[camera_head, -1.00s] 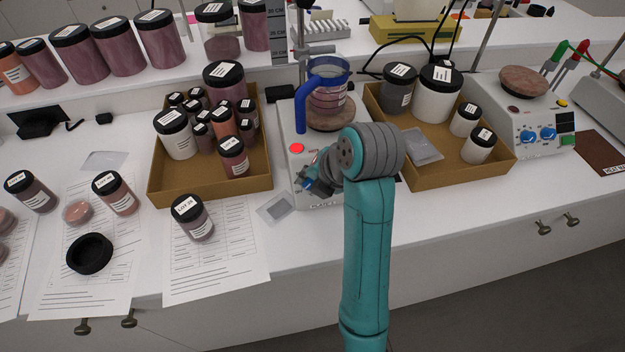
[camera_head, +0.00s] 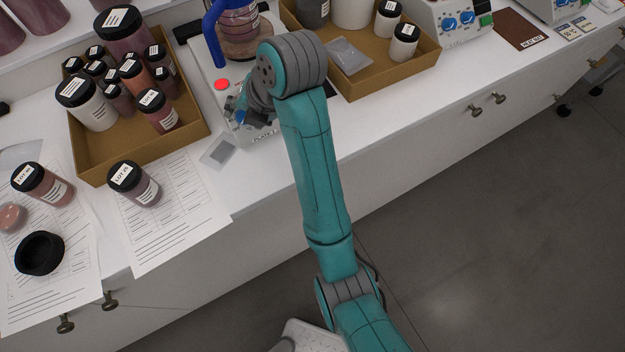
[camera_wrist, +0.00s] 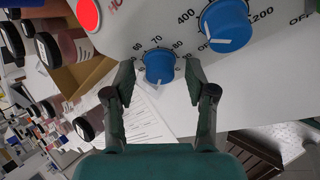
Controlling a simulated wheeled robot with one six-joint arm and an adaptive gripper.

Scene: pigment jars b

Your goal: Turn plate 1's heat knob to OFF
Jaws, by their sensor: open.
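A white hotplate (camera_head: 204,62) stands on the bench with a blue-handled jug (camera_head: 238,28) on its round top. Its red lamp (camera_head: 222,85) also shows in the wrist view (camera_wrist: 88,14). In the wrist view, a smaller blue knob (camera_wrist: 159,66) has a scale with 60, 70 and 80, its white mark towards the bottom. A larger blue knob (camera_wrist: 229,25) has a scale with 400, 200 and OFF, its white mark towards the left. My gripper (camera_wrist: 160,74) is open, one finger on each side of the smaller knob; contact cannot be told. My arm partly hides the panel in the head view.
A cardboard tray of jars (camera_head: 100,150) stands left of the hotplate, and another tray (camera_head: 385,73) stands right. A small grey packet (camera_head: 219,152) lies by the hotplate's front left.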

